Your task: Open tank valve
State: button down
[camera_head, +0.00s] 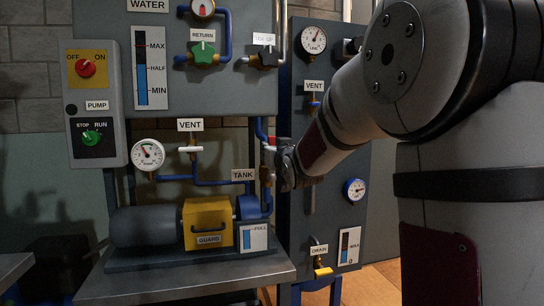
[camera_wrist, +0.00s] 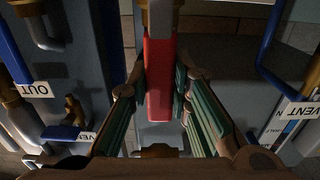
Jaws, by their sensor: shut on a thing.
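The tank valve sits on the pipe beside the white TANK label (camera_head: 243,174) in the head view, mostly hidden by my gripper. Its red handle (camera_wrist: 158,85) shows upright in the middle of the wrist view, below a grey metal end. My gripper (camera_wrist: 158,76) is shut on the red handle, with a green-padded finger on each side of it. In the head view my gripper (camera_head: 285,165) is at the pipe just right of the TANK label. A bit of red shows above it. The valve body is largely hidden.
A VENT valve (camera_head: 190,150) and a gauge (camera_head: 148,155) are left of my gripper. A grey panel with another gauge (camera_head: 354,189) and a yellow drain handle (camera_head: 323,271) stands behind my arm. The pump with its yellow guard (camera_head: 208,222) is below left.

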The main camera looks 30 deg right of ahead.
jog(key=shift+a+f, duration=0.1)
dwell(0.4)
jog(key=c, duration=1.4)
grip_release()
jog(key=shift+c, duration=0.2)
jog(key=v, duration=1.2)
